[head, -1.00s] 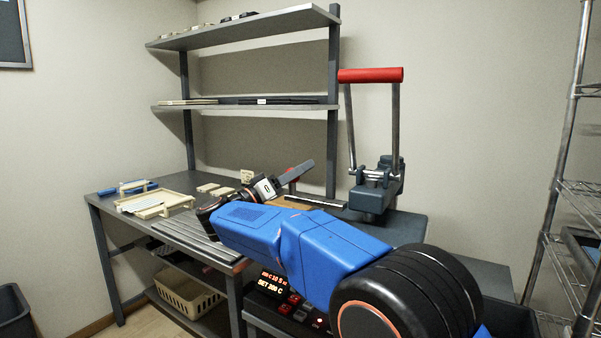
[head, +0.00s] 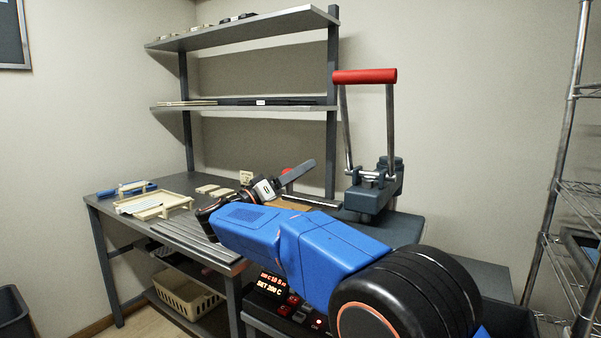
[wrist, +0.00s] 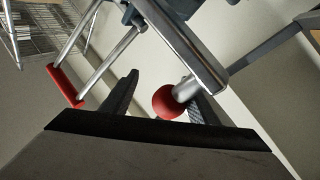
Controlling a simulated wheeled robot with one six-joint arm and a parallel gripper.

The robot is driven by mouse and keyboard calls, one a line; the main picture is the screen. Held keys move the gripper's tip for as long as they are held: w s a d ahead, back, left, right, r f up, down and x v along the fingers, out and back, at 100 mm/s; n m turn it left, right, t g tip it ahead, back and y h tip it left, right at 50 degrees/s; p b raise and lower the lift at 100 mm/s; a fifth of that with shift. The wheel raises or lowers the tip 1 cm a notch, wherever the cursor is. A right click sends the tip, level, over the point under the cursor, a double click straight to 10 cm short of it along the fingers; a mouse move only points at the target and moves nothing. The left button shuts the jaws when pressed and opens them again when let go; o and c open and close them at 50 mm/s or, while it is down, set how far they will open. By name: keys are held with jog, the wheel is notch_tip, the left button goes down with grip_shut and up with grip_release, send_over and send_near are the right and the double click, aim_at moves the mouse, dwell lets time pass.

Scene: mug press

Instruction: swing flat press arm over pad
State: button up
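The flat press has a red lever handle (head: 364,76) on two upright metal rods above a dark blue-grey head (head: 372,198). In the wrist view a red ball knob (wrist: 167,102) sticks out on a metal stem from the grey press arm (wrist: 178,40). In the head view the knob (head: 287,172) shows partly behind my gripper (head: 292,176). My gripper's fingers (wrist: 163,98) are apart, one on each side of the knob. There is a gap at the left finger; the right finger is close to the knob, contact unclear. The pad is hidden behind my arm.
A lit control panel (head: 283,300) sits below the press. The workbench (head: 110,207) holds a cream tray frame (head: 165,212) at left. Shelves (head: 240,106) rise behind it. A wire rack (head: 560,190) stands at right.

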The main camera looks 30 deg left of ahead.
jog(key=v, duration=1.7)
jog(key=shift+a, duration=0.1)
